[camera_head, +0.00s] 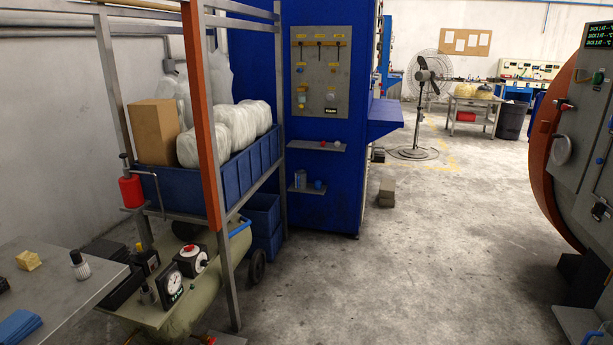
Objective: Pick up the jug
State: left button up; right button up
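I cannot make out anything that is clearly a jug in the head view. A small red vessel with a dark top (132,190) is fixed by the post of the metal rack at the left; it looks like part of the pipework. Neither of my grippers is in view.
A rack with a blue bin (190,188) of wrapped rolls stands over a compressor (180,318) at left. A blue cabinet (335,210), a fan (420,85) and a large round orange-rimmed machine (538,160) stand around. The middle floor is clear.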

aim_at(300, 175)
jog(key=i, duration=2.95)
jog(key=i+l+u, duration=0.1)
jog(key=i, duration=1.35)
